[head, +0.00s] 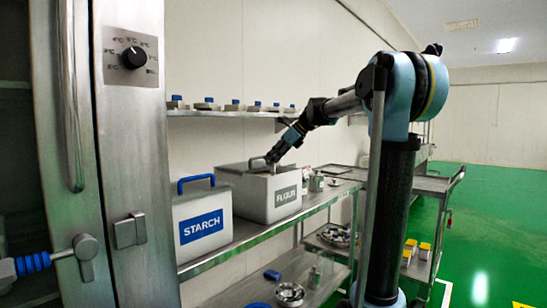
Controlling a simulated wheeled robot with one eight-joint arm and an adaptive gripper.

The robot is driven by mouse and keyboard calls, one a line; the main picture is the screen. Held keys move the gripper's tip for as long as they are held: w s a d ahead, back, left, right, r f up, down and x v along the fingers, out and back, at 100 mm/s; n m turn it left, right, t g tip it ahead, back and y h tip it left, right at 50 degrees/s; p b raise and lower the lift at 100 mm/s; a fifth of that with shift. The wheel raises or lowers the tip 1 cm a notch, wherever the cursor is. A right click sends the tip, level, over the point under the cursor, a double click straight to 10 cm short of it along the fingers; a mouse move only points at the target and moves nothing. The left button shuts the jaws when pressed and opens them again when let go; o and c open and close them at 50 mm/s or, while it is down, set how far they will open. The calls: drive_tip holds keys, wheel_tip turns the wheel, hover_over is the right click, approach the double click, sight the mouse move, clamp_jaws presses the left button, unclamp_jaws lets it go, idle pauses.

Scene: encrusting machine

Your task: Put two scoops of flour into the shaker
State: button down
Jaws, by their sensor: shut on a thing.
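The flour bin (268,204) is a pale grey box with a dark FLOUR label on its front. It stands on the metal shelf, right of the starch bin. My gripper (270,159) reaches down from the upper right to the top of this bin. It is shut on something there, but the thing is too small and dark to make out. A thin grey arched shape shows beside the fingers at the bin's top. The bin's inside and the flour are not visible. A small metal canister (316,183), possibly the shaker, stands right of the bin.
The starch bin (202,217) with a blue handle stands at the left. An upper shelf (225,114) holds several blue-topped containers close above. A steel cabinet (130,190) fills the left. A metal cart (425,183) stands at the right, with open green floor beyond.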

drive_tip(key=shift+w+f, duration=0.15)
drive_tip(key=shift+f, duration=0.05)
drive_tip(key=shift+w, duration=2.35)
drive_tip(key=shift+s+a+f+n+t, duration=0.1)
drive_tip(key=shift+s+f+n+t, duration=0.3)
drive_tip(key=shift+s+t, duration=0.6)
drive_tip(key=shift+s+d+f+n+t, duration=0.15)
drive_tip(key=shift+s+n+t, duration=0.4)
drive_tip(key=shift+s+t, duration=0.4)
drive_tip(key=shift+s+a+f+n+t, duration=0.15)
drive_tip(key=shift+s+f+n+t, duration=0.25)
drive_tip(key=shift+s+t, duration=0.6)
drive_tip(key=shift+s+n+t, duration=1.25)
drive_tip(key=shift+s+t, duration=0.4)
drive_tip(key=shift+s, duration=1.1)
wheel_tip(320, 180, up, 9)
drive_tip(key=s+n+t+y, duration=0.1)
drive_tip(key=s, duration=0.1)
drive_tip(key=shift+a+r, duration=0.2)
drive_tip(key=shift+a, duration=0.25)
